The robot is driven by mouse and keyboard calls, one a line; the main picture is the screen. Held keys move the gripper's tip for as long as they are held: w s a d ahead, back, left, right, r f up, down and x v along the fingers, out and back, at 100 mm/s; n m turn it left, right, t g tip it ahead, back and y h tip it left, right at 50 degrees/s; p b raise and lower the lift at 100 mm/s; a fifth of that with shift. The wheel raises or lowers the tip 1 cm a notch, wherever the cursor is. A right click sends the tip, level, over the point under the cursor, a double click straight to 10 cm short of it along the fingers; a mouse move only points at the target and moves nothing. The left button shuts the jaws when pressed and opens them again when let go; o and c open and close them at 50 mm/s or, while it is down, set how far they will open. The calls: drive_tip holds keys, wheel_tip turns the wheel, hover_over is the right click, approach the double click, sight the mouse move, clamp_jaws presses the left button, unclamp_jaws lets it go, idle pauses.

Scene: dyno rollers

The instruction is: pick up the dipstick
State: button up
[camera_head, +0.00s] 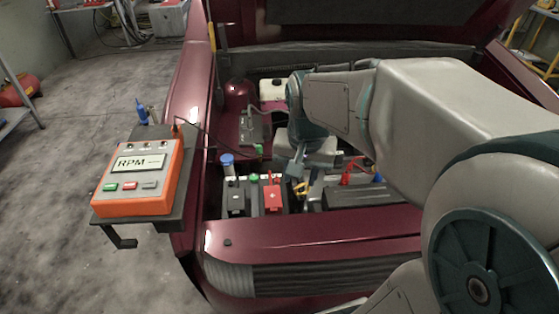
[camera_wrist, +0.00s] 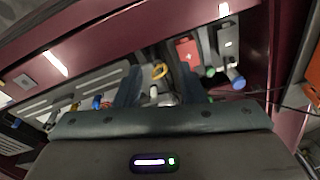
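The dipstick (camera_wrist: 159,72) shows in the wrist view as a yellow ring handle among the engine parts. It lies between and a little beyond the tips of my gripper (camera_wrist: 160,80). The two dark fingers are apart, with a visible gap between them. In the head view my gripper (camera_head: 302,184) points down into the engine bay. A bit of yellow (camera_head: 301,189), likely the dipstick handle, shows between its fingers there. I cannot see any finger touching it. The dipstick's lower part is hidden.
A battery with a red terminal cover (camera_head: 273,199) and a blue cap (camera_head: 227,159) sit left of my gripper. Red and blue connectors (camera_head: 349,174) are to the right. The maroon front edge (camera_head: 310,236) runs before it. An orange RPM box (camera_head: 138,178) stands at left.

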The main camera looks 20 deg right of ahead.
drive_tip(key=w+d+f+m+g+b, duration=0.25)
drive_tip(key=w+d+f+m, duration=0.35)
drive_tip(key=w+d+m, duration=0.5)
drive_tip(key=n+b, duration=0.1)
approach(300, 197)
drive_tip(key=d, duration=0.3)
drive_tip(key=shift+t, duration=0.35)
drive_tip(key=shift+s+a+f, duration=0.15)
drive_tip(key=shift+f, duration=2.45)
clamp_jaws()
